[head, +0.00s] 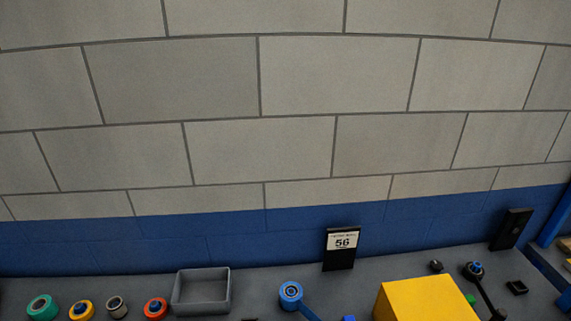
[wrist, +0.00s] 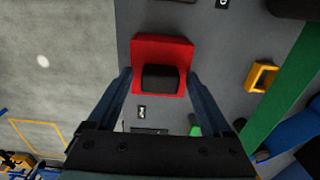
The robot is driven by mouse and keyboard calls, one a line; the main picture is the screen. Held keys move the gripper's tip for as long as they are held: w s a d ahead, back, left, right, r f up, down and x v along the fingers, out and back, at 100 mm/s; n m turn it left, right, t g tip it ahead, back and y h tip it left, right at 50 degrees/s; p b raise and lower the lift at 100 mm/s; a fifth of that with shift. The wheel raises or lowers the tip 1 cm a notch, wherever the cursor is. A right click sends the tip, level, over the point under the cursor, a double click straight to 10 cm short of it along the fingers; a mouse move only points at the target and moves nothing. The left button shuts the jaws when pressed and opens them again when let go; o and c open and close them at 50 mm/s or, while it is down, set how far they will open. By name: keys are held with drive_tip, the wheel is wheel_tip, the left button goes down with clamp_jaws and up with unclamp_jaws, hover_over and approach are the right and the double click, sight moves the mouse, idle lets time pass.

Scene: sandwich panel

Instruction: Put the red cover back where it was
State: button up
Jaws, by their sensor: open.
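The red cover (wrist: 162,47) shows in the wrist view, a square red piece with a black block-like handle (wrist: 160,78) on its lower part. My gripper (wrist: 161,75) is open, with one dark finger on each side of the handle and a gap between finger and handle on both sides. I cannot tell whether the fingertips are level with the handle or above it. The cover lies over a grey surface (wrist: 222,65); what is under it is hidden. The head view shows neither the cover nor my gripper.
A yellow open frame (wrist: 261,77) and a green strip (wrist: 282,105) lie right of the cover in the wrist view.

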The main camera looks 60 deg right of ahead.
wheel_tip(320, 180, up, 12)
drive_tip(key=shift+b, duration=0.3)
drive_tip(key=w+r+n+t+h, duration=0.4)
drive_tip(key=w+r+n+t, duration=0.5)
drive_tip(key=w+r, duration=1)
drive_tip(key=w+a+r+n+t, duration=0.2)
drive_tip(key=w+r+n+t, duration=0.1)
drive_tip(key=r, duration=0.4)
drive_tip(key=w+a+r+n+t, duration=0.2)
drive_tip(key=w+r+n+t, duration=0.1)
drive_tip(key=r, duration=0.5)
drive_tip(key=a+r+n+t, duration=0.3)
drive_tip(key=r, duration=0.5)
drive_tip(key=a+r+n+t, duration=0.2)
drive_tip(key=a+r+n, duration=0.15)
drive_tip(key=r, duration=0.35)
drive_tip(key=s+a+r+n+t+y, duration=0.1)
drive_tip(key=s+a+r+n+t, duration=0.2)
drive_tip(key=s+r, duration=0.2)
drive_tip(key=s+a+r+n+t+y, duration=0.2)
drive_tip(key=s+a+r+n+t, duration=0.1)
drive_tip(key=r, duration=0.8)
drive_tip(key=shift+s+a+t+y, duration=0.3)
drive_tip(key=shift+s+a+t, duration=0.4)
drive_tip(key=shift+s, duration=0.5)
